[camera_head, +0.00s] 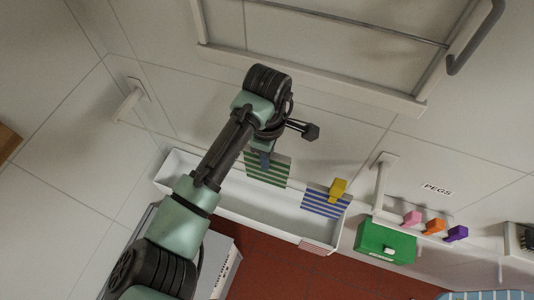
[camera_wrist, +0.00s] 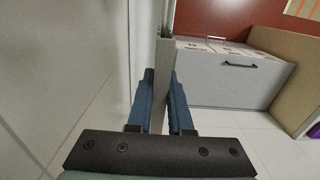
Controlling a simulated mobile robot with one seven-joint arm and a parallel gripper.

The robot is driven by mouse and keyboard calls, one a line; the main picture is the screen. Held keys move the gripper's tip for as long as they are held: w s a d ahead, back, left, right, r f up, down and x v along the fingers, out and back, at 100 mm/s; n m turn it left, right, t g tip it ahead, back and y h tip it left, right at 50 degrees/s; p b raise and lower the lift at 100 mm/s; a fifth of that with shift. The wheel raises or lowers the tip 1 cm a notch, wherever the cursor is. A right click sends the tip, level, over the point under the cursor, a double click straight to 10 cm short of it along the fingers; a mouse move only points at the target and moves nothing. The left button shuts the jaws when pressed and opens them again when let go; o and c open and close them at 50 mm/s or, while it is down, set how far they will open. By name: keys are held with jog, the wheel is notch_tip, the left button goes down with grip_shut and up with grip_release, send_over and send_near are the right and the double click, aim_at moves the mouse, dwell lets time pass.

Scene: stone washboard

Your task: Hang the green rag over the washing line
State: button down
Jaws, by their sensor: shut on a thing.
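The green-and-white striped rag (camera_head: 270,172) hangs below my gripper (camera_head: 265,157) in the head view, over the white trough. My gripper's blue fingers are shut on its upper part. The washing line is too thin to follow clearly. It appears to run between a left wall post (camera_head: 128,105) and a right wall post (camera_head: 380,183). I cannot tell whether the rag touches it.
A blue-striped rag (camera_head: 318,208) hangs to the right with a yellow peg (camera_head: 338,188) on it. Pink (camera_head: 412,218), orange (camera_head: 433,226) and purple (camera_head: 457,233) pegs sit at right, near a green box (camera_head: 385,242). The white trough (camera_head: 235,208) lies below; a framed rack (camera_head: 310,70) is above.

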aim_at(267, 173)
jog(key=shift+f, duration=0.15)
dwell(0.4)
jog(key=shift+f+b, duration=2.15)
jog(key=shift+f, duration=1.85)
jog(key=c, duration=0.8)
grip_release()
jog(key=shift+o, duration=0.2)
notch_tip(267, 173, up, 13)
jog(key=shift+b, duration=0.3)
